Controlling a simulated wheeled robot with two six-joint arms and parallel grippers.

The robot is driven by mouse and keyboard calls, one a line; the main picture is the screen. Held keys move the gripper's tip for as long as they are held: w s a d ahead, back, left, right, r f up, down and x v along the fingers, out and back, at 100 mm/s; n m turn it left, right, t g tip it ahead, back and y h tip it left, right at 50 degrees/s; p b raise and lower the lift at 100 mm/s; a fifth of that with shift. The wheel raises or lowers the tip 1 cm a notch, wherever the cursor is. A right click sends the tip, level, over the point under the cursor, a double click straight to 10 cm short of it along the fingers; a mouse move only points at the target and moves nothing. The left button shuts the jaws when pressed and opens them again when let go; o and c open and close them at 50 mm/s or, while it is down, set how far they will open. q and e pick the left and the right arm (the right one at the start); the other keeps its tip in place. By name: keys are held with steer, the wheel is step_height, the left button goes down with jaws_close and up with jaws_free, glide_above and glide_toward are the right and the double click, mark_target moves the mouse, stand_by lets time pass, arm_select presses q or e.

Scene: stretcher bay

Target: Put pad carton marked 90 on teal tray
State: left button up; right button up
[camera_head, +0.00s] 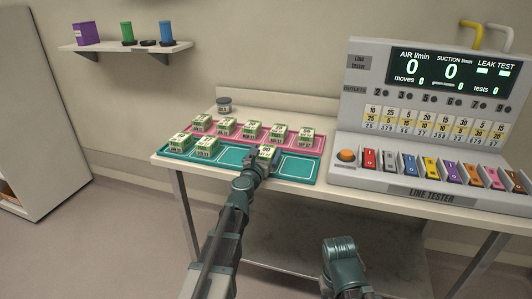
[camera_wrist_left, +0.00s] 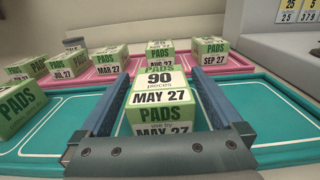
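The pad carton marked 90 (camera_wrist_left: 160,95), green and white with MAY 27 on its top, is between the fingers of my left gripper (camera_wrist_left: 160,85). In the head view this carton (camera_head: 268,152) is at the teal tray (camera_head: 231,156), right of the tray's middle. My left gripper (camera_head: 256,168) reaches it from the front. In the wrist view the fingers straddle it, with narrow gaps seen beside its near part, so they look open. Whether its base touches the tray is hidden. My right gripper (camera_head: 340,245) hangs low before the table; its fingers cannot be made out.
Two cartons (camera_head: 180,142) (camera_head: 206,147) stand on the teal tray's left part. The pink tray (camera_head: 266,138) behind holds several cartons. An outlined place (camera_head: 299,166) at the teal tray's right end is bare. The line tester (camera_head: 425,150) stands at the right. A jar (camera_head: 224,105) is behind.

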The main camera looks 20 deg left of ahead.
arm_select(q)
steer(key=shift+r, duration=0.25)
steer(key=s, duration=1.2)
steer(key=shift+a, duration=0.2)
steer(key=shift+f, duration=0.15)
